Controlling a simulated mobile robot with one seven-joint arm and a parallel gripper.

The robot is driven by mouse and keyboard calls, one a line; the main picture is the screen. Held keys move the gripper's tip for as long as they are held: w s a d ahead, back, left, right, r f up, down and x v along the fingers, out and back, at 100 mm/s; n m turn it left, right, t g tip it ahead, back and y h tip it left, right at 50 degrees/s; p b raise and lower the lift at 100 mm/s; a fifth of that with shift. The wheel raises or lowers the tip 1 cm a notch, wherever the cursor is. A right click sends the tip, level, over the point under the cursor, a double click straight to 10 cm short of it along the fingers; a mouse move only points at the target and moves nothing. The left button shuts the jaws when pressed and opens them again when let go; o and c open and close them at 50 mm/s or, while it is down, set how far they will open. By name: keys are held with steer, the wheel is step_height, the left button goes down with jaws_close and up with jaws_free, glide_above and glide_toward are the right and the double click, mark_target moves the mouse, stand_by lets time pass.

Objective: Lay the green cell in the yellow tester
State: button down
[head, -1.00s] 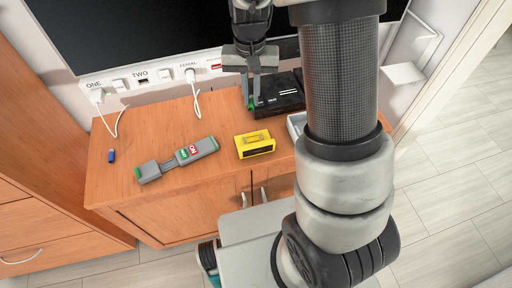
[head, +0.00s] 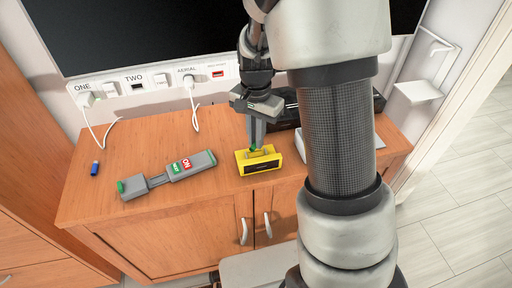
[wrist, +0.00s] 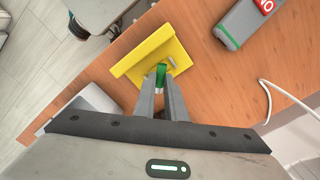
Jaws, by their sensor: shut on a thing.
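The yellow tester (head: 260,167) sits on the wooden cabinet top, near its front edge. In the wrist view the tester (wrist: 146,54) is just beyond the fingertips. My gripper (head: 254,146) points down over the tester's back part. In the wrist view my gripper (wrist: 161,82) is shut on the green cell (wrist: 160,77), a small green piece between the fingertips. The cell also shows as a green spot in the head view (head: 253,148). It is at the tester's upper side; I cannot tell if it touches. The fingers hide part of it.
A blue stick (head: 95,168) lies farther left. A black box (head: 288,108) stands behind, partly hidden by my arm. A white cable (head: 193,105) hangs from the wall strip.

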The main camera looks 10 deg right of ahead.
step_height(320, 180, down, 3)
steer(key=shift+f+b, duration=0.2)
steer(key=shift+b, duration=0.2)
steer(key=c, duration=1.8)
jaws_free()
steer(key=shift+r, duration=0.1)
steer(key=shift+r, duration=0.1)
step_height(320, 180, up, 12)
steer(key=p, duration=0.3)
steer(key=s+r+n+t, duration=0.2)
steer(key=s+r+n, duration=0.1)
steer(key=s, duration=0.3)
steer(key=s+r+n+t, duration=0.1)
steer(key=s+r+n, duration=0.2)
steer(key=s+r, duration=0.3)
steer(key=s+r+n+t, duration=0.2)
steer(key=s+r+n, duration=0.1)
steer(key=s, duration=0.3)
steer(key=shift+s+r+t, duration=0.2)
steer(key=shift+r+t, duration=0.1)
steer(key=shift+r, duration=0.35)
